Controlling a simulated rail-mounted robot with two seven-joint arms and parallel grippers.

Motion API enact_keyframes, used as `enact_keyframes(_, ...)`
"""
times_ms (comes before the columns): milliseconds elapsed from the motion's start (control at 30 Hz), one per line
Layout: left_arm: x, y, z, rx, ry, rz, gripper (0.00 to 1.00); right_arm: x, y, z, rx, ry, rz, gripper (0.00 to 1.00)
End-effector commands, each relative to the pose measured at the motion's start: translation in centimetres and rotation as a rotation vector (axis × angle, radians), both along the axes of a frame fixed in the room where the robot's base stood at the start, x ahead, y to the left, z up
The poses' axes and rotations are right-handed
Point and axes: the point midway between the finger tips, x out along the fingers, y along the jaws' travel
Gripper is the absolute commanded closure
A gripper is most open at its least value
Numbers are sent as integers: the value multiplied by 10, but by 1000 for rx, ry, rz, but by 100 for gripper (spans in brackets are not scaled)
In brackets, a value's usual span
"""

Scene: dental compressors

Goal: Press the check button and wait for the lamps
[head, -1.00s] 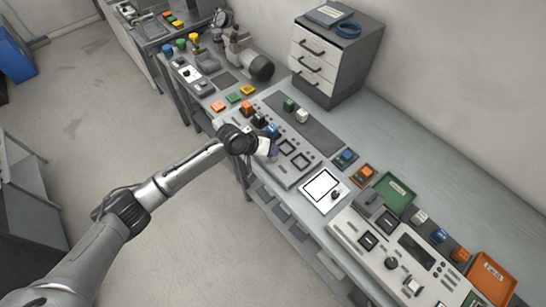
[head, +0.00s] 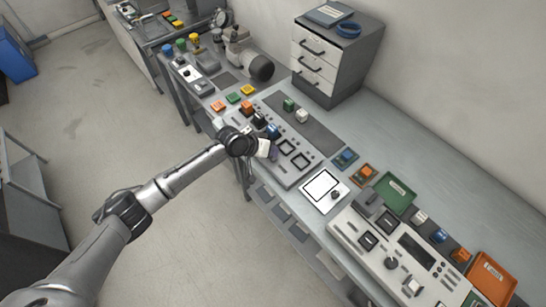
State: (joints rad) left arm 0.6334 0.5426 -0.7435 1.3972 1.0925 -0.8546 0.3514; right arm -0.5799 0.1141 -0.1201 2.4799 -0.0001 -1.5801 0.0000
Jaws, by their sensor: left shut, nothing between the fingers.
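My left gripper (head: 268,150) is shut and empty, low over the near edge of a grey panel (head: 284,172) with square dark-framed sockets. The wrist and fingers cover part of this panel, and I cannot tell whether the fingertips touch it. A check button is not clearly identifiable at this size. A second panel (head: 350,232) with a dark screen (head: 416,250), a black knob (head: 391,263) and several small keys stands at the lower right. No lit lamp can be made out. My right gripper is not in view.
Coloured blocks, such as a white one (head: 302,115), stand behind the grey panel. A white framed plate (head: 321,187), a green tray (head: 396,194) and an orange tray (head: 492,277) lie to the right. A drawer cabinet (head: 333,60) stands at the back. The rear right bench is clear.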

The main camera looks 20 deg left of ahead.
Motion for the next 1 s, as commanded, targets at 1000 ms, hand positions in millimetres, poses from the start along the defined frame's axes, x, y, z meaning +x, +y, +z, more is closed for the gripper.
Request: enact_keyframes(1000, 0, 0, -7, 0, 0, 0, 100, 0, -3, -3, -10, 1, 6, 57)
